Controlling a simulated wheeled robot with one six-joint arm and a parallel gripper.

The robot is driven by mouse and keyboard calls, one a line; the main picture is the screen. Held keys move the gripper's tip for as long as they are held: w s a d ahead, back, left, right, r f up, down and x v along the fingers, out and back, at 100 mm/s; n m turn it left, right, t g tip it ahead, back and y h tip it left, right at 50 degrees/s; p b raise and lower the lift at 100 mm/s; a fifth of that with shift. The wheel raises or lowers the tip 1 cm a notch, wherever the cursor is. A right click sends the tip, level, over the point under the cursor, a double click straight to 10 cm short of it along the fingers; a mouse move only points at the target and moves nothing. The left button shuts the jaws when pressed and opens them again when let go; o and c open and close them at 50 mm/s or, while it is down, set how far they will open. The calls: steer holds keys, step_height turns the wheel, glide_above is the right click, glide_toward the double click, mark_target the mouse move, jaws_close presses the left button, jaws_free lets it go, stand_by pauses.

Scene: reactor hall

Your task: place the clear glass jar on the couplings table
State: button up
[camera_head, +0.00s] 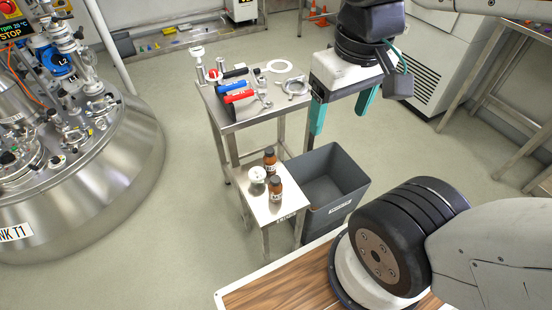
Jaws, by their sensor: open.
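My gripper (338,128) is open and empty, its teal fingers pointing down in the air above and behind the grey bin. A small pale jar with a white top (258,176), apparently the clear glass jar, stands upright on the low steel side table (266,212). It is to the left of two brown bottles, and my gripper is up and to the right of it, apart from it. The couplings table (228,119) is the taller steel table behind, bearing clamps, rings and handled fittings.
Brown bottles (276,190) with dark caps stand close beside the jar. An open grey bin (345,205) is right of the side table. On the couplings table, red, blue and black handles (238,97) crowd the middle. A steel tank (110,190) fills the left.

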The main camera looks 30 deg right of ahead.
steer(key=w+d+f+n+g+h, duration=0.3)
steer(key=w+f+n+h, duration=0.3)
steer(key=w, duration=0.5)
steer(key=n+t+h, duration=0.5)
steer(key=n+h, duration=0.1)
steer(key=n, duration=0.5)
glide_above(254, 180)
steer(key=s+d, duration=0.1)
steer(key=d, duration=0.1)
step_height(254, 180, down, 24)
steer(key=a+f+n+t, duration=0.1)
steer(key=f+n, duration=0.1)
steer(key=f, duration=0.4)
steer(key=a+f+n+t+y, duration=0.1)
steer(key=a+f+n+t, duration=0.1)
steer(key=f, duration=0.4)
steer(key=s+a+f+n+t, duration=0.1)
steer(key=a+f+n, duration=0.1)
steer(key=f+n, duration=0.2)
steer(key=shift+s+a+f+t+y, duration=0.15)
steer(key=shift+f+t+y, duration=0.2)
steer(key=shift+f, duration=0.6)
steer(key=x, duration=0.7)
steer(key=shift+w+d, duration=0.2)
steer(key=shift+w, duration=0.2)
jaws_close()
steer(key=shift+r, duration=0.1)
